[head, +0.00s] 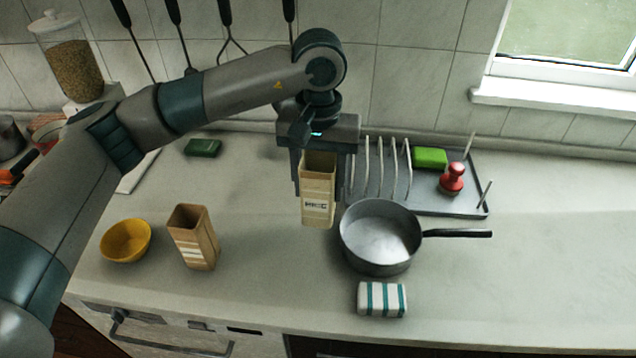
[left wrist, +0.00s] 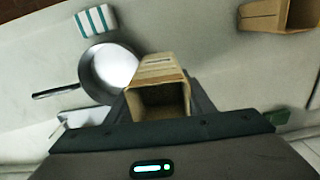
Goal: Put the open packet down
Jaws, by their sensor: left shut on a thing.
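My left gripper (head: 318,168) is shut on a tan open-topped packet (head: 319,208) with a dark label, held upright just left of the grey pan. In the left wrist view the same packet (left wrist: 160,98) shows its open top between the fingers. I cannot tell whether its base touches the counter. A second open tan packet (head: 194,238) stands on the counter to the left; it also shows in the left wrist view (left wrist: 278,16). My right gripper is in neither view.
A grey pan (head: 380,238) stands close to the held packet, its handle pointing right. A striped cloth (head: 382,299) lies in front of it. A yellow bowl (head: 125,241) is at left. A dish rack (head: 450,209) with a red-handled item (head: 453,179) is behind. Counter between the packets is clear.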

